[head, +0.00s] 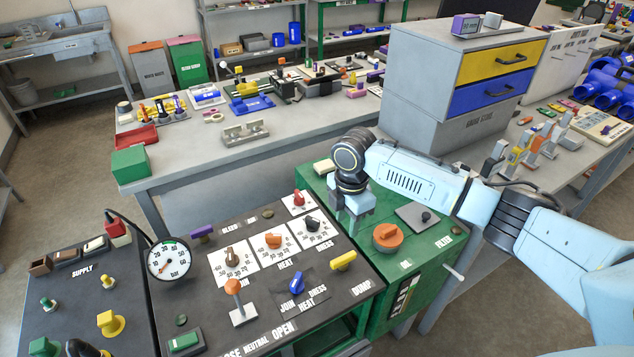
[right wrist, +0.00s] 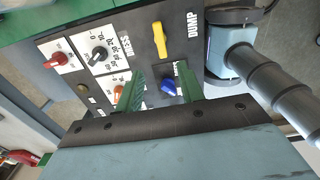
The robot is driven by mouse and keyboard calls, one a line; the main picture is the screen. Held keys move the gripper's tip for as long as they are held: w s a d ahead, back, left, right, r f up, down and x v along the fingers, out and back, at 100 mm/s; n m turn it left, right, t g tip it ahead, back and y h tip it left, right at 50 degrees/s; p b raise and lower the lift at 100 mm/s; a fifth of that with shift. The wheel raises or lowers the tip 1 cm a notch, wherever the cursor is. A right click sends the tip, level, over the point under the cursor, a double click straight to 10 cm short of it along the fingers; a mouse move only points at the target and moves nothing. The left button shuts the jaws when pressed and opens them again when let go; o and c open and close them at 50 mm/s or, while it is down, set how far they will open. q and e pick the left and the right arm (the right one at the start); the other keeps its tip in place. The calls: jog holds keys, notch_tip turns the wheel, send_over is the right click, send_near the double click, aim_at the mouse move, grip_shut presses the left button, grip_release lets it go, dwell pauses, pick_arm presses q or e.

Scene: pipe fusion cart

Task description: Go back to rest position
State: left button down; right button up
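My right gripper (head: 350,222) hangs down over the right part of the dark control panel (head: 215,300), close to the green cabinet top. In the right wrist view its two green fingers (right wrist: 157,92) stand apart with nothing held between them. Beyond them are the blue knob (right wrist: 168,87), the yellow handle (right wrist: 160,40) by the DUMP label and the black dial knob (right wrist: 98,53). The fingertips appear to be above the panel; contact cannot be seen. My left gripper is not visible; only a dark rounded part shows at the bottom left edge of the head view.
The green cabinet (head: 408,250) with an orange knob (head: 388,236) adjoins the panel. A pressure gauge (head: 169,259) stands at left. An orange-topped lever (head: 233,287) rises from the panel. Behind are a grey workbench (head: 200,165) and a drawer unit (head: 440,85).

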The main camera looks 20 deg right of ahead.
jog(key=s+a+f+m+t+y, duration=0.2)
jog(key=s+a+f+m, duration=0.35)
jog(key=s+a, duration=0.8)
jog(key=s+d+r+m+t+h, duration=0.2)
jog(key=s+d+m, duration=0.4)
jog(key=s+m, duration=0.65)
notch_tip(320, 180, down, 28)
jog(key=s+n+g+b, duration=0.1)
jog(key=s+g+b, duration=0.1)
jog(key=s+b, duration=0.15)
jog(key=s+d+f+g+b, duration=0.1)
jog(key=s+d+f+b, duration=0.2)
jog(key=s+f, duration=1.2)
notch_tip(320, 180, down, 3)
jog(key=shift+s+d+f, duration=0.1)
jog(key=shift+s+d, duration=0.05)
jog(key=shift+s, duration=0.15)
